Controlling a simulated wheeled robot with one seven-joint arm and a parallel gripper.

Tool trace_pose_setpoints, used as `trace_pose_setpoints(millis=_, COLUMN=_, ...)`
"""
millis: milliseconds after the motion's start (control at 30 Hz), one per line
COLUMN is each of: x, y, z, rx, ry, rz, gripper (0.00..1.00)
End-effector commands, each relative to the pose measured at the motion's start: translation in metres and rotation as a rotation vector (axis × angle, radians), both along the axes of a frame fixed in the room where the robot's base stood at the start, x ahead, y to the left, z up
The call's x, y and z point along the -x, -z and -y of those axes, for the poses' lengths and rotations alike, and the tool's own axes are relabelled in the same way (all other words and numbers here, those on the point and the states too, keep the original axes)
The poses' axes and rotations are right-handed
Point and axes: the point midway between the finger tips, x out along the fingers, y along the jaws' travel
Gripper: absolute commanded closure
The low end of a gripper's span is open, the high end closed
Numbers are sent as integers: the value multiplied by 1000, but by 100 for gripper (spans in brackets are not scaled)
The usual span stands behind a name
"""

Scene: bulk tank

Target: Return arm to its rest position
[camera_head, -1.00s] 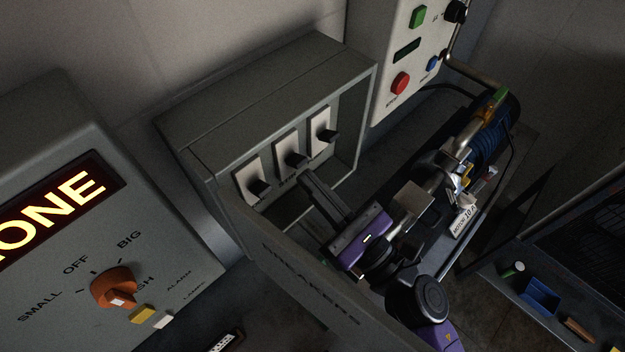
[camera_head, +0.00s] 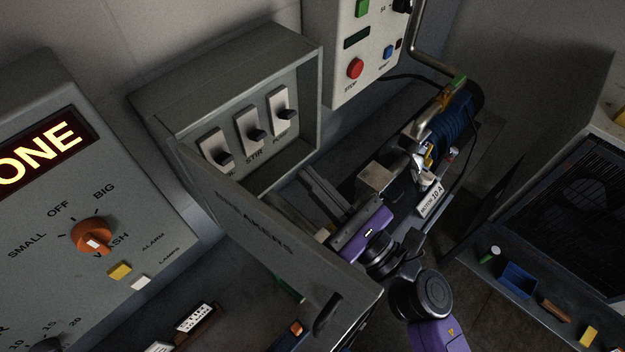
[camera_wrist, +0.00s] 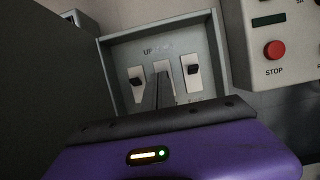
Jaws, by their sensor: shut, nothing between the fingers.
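My gripper (camera_head: 308,172) has a purple body and dark fingers, pressed together and empty. In the head view it is just right of the open breaker box (camera_head: 235,60), behind the open door (camera_head: 270,235) marked BREAKERS. In the wrist view the fingers (camera_wrist: 158,92) point toward the box (camera_wrist: 112,72) and cover part of its middle switch (camera_wrist: 162,67). The fingers look apart from the switches, but the exact gap cannot be told. Three white switches with black levers show: left (camera_head: 212,143), middle (camera_head: 245,125) and right (camera_head: 277,97).
A panel with a red STOP button (camera_head: 355,68) stands right of the box. A panel with an orange knob (camera_head: 92,236) is at the left. A motor with blue windings (camera_head: 448,125) lies beyond my arm.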

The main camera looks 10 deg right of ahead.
Motion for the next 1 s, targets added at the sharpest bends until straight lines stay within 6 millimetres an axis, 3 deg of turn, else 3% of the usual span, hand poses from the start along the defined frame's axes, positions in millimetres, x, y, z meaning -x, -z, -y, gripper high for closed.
trace_pose_setpoints(millis=567, x=-1, y=0, z=1, rx=-63, ry=-22, rz=-44, gripper=100)
trace_pose_setpoints(millis=667, x=-3, y=-7, z=7, rx=-234, ry=-66, rz=-131, gripper=100)
trace_pose_setpoints(millis=767, x=2, y=-21, z=16, rx=-510, ry=-146, rz=-255, gripper=100)
trace_pose_setpoints(millis=1000, x=52, y=-4, z=58, rx=-1291, ry=-324, rz=-655, gripper=100)
